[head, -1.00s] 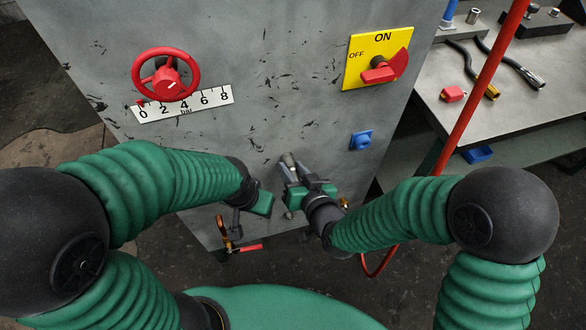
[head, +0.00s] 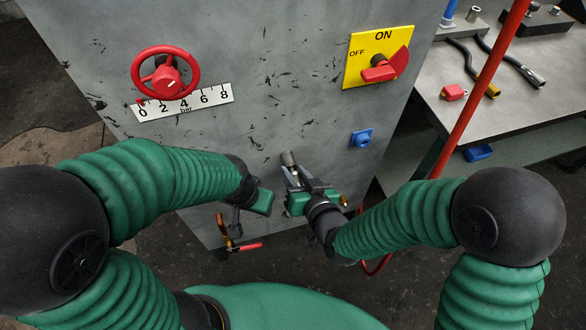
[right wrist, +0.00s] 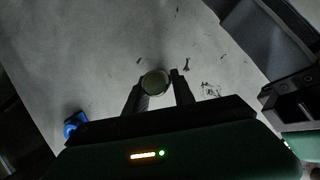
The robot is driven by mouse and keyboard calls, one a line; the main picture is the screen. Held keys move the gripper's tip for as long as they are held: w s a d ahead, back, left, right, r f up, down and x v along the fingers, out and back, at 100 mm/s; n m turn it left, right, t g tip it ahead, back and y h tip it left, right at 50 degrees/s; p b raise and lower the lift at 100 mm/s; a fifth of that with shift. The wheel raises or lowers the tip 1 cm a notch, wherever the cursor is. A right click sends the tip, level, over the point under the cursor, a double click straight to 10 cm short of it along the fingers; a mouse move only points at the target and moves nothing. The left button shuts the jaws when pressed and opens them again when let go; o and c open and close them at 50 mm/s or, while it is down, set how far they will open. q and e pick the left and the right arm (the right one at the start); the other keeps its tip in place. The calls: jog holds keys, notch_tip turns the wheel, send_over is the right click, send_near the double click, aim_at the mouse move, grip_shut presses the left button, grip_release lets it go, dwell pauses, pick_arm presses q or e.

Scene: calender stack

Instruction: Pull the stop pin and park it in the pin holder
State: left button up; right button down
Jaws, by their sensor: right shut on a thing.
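The stop pin, a short metallic cylinder (head: 289,158), is at the lower middle of the grey machine panel. My right gripper (head: 292,176) is shut on it. In the right wrist view the round pin end (right wrist: 155,82) sits between the two dark fingertips. I cannot tell whether the pin is still seated in the panel. A blue square fitting with a round middle (head: 361,139), possibly the pin holder, is on the panel to the upper right of my right gripper. My left gripper (head: 236,222) hangs low to the left, apart from the pin; its fingers are unclear.
A red handwheel (head: 166,74) and a bar scale (head: 183,103) are at upper left. A yellow switch plate (head: 360,48) is at upper right. A red pole (head: 480,90) stands before the workbench (head: 470,115). A red-handled valve (head: 246,246) is near my left gripper.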

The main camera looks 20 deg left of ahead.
jog(key=shift+s+d, duration=0.7)
jog(key=shift+s, duration=0.35)
jog(key=shift+s+d+r+p, duration=0.1)
jog(key=shift+s+r+p, duration=0.05)
jog(key=shift+p, duration=0.15)
jog(key=shift+s+d+p, duration=0.45)
jog(key=shift+s+p, duration=0.2)
